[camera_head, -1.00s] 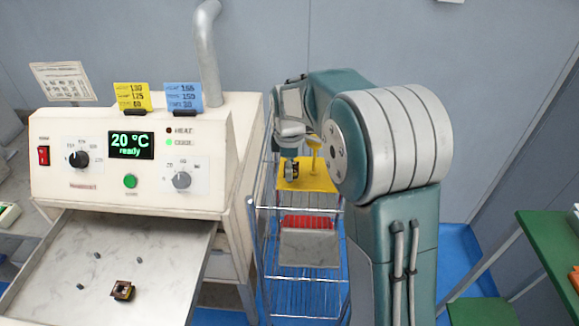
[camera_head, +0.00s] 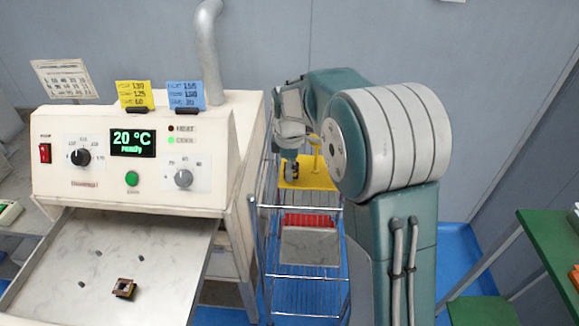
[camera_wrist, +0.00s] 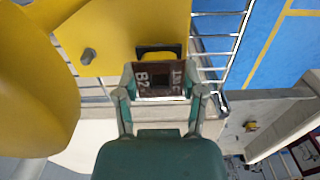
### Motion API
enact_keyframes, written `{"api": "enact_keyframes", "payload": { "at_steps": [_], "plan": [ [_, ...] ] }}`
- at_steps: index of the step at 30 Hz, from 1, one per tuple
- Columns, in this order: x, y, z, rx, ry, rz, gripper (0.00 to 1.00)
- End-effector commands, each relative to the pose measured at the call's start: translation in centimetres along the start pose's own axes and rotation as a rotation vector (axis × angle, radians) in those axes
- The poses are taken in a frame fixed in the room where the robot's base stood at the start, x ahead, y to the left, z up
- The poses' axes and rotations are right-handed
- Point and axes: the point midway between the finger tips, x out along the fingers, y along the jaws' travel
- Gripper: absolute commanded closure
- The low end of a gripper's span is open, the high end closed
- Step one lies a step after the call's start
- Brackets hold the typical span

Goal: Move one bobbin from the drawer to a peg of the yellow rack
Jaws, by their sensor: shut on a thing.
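The yellow rack (camera_head: 318,180) stands on the wire cart, right of the machine. My gripper (camera_head: 291,172) is just over its left part, small and partly hidden by my arm. In the wrist view my gripper (camera_wrist: 162,92) is shut on a brown bobbin (camera_wrist: 160,80) with white lettering. The rack (camera_wrist: 120,35) lies beyond it, with a grey peg (camera_wrist: 88,57) left of the held bobbin. I cannot tell whether the bobbin touches a peg. Another bobbin (camera_head: 124,289) lies in the open drawer (camera_head: 165,262).
Several small grey pegs stand in the drawer. A large yellow shape (camera_wrist: 40,90) fills the left of the wrist view, close to the gripper. Below the rack, the cart (camera_head: 305,290) holds a red and grey bin (camera_head: 308,245). A green table (camera_head: 550,245) stands at the right.

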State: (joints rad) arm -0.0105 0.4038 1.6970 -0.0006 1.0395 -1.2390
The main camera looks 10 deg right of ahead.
Motion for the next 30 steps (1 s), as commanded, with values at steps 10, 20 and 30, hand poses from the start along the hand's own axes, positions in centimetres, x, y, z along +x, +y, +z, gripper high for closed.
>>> {"api": "enact_keyframes", "payload": {
  "at_steps": [10,20,30],
  "plan": [
    [0.9,0.0,0.0,0.0,0.0,-0.001,0.88],
    [1.4,0.0,0.0,0.0,0.0,0.0,0.07],
    [1.4,0.0,0.0,0.0,0.0,0.0,0.07]
  ]
}}
